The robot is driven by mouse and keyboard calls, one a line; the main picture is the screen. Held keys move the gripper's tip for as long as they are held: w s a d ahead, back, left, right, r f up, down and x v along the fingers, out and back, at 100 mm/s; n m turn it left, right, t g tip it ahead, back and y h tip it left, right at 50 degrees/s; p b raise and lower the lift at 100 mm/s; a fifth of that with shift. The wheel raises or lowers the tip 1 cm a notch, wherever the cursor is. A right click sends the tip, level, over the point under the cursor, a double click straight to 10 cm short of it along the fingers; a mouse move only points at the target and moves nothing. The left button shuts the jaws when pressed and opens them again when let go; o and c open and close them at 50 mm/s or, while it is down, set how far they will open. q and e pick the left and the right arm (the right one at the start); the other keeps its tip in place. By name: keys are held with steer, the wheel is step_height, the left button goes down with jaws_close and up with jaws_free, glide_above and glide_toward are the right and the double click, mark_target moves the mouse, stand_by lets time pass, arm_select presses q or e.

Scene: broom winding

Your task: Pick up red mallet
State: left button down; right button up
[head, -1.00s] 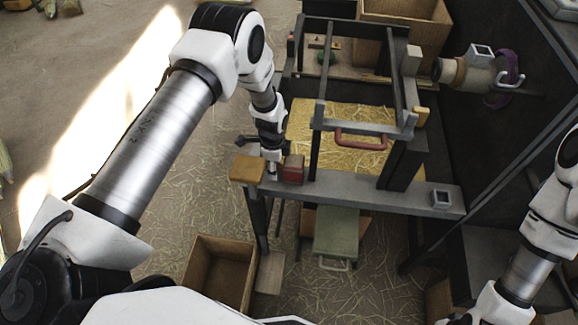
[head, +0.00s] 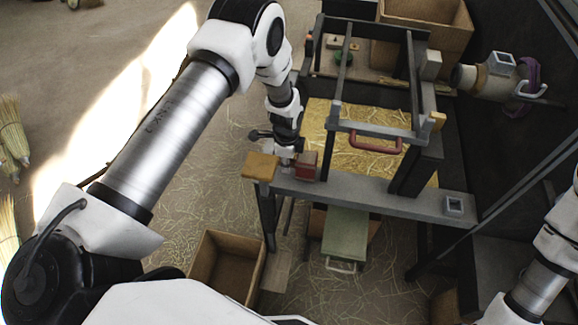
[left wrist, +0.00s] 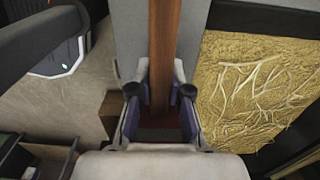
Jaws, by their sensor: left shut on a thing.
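The red mallet (head: 306,166) is at the left end of the grey front beam, its dark red head next to a yellow-orange block. My left gripper (head: 287,157) is at the mallet, just to the left of its head. In the left wrist view the brown wooden handle (left wrist: 164,45) runs up between the fingers of my left gripper (left wrist: 161,108), which is shut on the mallet. The dark red head shows below, partly hidden by the gripper. I cannot tell whether the mallet still touches the beam. Only links of my right arm show; its gripper is out of view.
The yellow-orange block (head: 261,167) and a square grey socket (head: 453,206) sit on the beam (head: 370,196). A maroon handle (head: 376,145) crosses the upper frame. An open wooden box (head: 227,265) stands below left. Brooms (head: 12,130) lie at the far left.

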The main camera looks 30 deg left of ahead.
arm_select(q)
step_height(320, 180, up, 16)
steer(key=b, duration=0.2)
steer(key=s+d+b, duration=0.2)
steer(key=s, duration=0.6)
steer(key=s+d+b, duration=0.2)
steer(key=s, duration=0.7)
steer(key=shift+s+d+r+b, duration=0.2)
steer(key=shift+s+d+b, duration=0.1)
steer(key=shift+b, duration=0.1)
steer(key=shift+w, duration=0.1)
